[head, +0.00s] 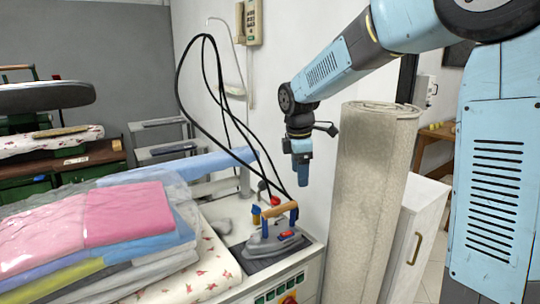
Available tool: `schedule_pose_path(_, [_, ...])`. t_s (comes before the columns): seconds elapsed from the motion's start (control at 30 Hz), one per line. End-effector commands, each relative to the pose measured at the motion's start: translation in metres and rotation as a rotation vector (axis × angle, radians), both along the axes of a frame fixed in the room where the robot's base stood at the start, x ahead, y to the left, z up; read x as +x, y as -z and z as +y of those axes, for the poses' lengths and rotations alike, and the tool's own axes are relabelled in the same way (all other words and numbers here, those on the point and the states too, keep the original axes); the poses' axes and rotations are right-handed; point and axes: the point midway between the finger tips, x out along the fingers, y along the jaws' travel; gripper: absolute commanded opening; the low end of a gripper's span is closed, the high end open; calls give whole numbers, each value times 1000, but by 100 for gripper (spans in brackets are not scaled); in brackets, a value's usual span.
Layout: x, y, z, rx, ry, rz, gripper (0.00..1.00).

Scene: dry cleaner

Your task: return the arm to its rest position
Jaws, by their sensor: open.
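My arm reaches in from the upper right, its blue links bent so that the end hangs down. My gripper (302,178) points downward in the air, in front of the white wall and left of the rolled carpet. It is open, and I see nothing between its fingers. It hangs above the right end of the ironing station, up and to the right of the iron (273,238), which has a wooden handle and rests on a dark pad. The gripper looks apart from the iron and the carpet.
The upright rolled carpet (372,190) stands close to the right of my gripper. A white cabinet (418,235) is behind it. Black cables (215,90) loop left of my arm. Folded pink and blue laundry (130,215) is piled at the left. A telephone (252,22) hangs on the wall.

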Motion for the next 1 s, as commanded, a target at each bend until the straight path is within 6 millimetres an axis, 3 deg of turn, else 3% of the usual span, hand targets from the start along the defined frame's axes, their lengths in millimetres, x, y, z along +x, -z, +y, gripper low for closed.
schedule_pose_path(0.2, [-48, -30, -35, 23, 294, -91, 72])
schedule_pose_path(0.5, [-118, -56, -79, 112, 701, -206, 72])
schedule_pose_path(0.73, [-172, -65, -109, 225, 1010, -279, 72])
schedule_pose_path(1.0, [-235, -60, -137, 400, 1358, -332, 72])
